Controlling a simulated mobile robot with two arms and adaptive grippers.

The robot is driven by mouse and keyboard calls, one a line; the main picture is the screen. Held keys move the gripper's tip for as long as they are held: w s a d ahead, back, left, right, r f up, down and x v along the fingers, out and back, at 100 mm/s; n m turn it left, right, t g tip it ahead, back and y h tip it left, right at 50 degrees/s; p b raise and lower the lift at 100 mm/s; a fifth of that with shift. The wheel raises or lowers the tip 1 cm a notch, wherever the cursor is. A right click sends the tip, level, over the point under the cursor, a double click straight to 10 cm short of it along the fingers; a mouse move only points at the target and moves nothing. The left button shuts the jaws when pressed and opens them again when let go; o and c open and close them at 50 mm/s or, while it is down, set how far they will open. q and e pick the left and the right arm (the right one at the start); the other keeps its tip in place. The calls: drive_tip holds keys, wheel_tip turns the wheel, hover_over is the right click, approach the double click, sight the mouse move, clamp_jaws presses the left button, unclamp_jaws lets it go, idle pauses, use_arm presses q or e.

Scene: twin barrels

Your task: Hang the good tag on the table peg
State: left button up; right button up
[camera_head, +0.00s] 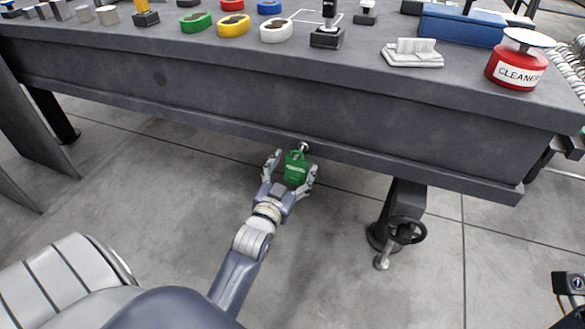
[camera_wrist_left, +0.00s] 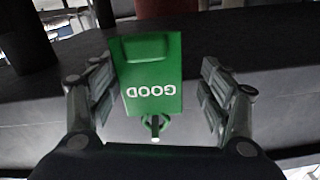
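The green good tag (camera_head: 296,168) is at the front edge of the table, just below the pale-tipped table peg (camera_head: 303,147). In the left wrist view the tag (camera_wrist_left: 150,75) shows its white word GOOD upside down, with the peg (camera_wrist_left: 155,125) at its looped end. The tag appears to hang on the peg, though the exact contact is too small to tell. My left gripper (camera_head: 290,172) is open, its fingers on either side of the tag. In the wrist view the gripper (camera_wrist_left: 158,92) shows a clear gap on the tag's right side.
The dark table (camera_head: 300,95) overhangs the gripper. On it stand a red cleaner can (camera_head: 516,65), a blue box (camera_head: 460,25) and coloured oval rings. A table leg with a handwheel (camera_head: 400,230) is to the right. The floor below is clear.

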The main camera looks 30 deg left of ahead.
use_arm(q)
drive_tip(key=v, duration=1.2)
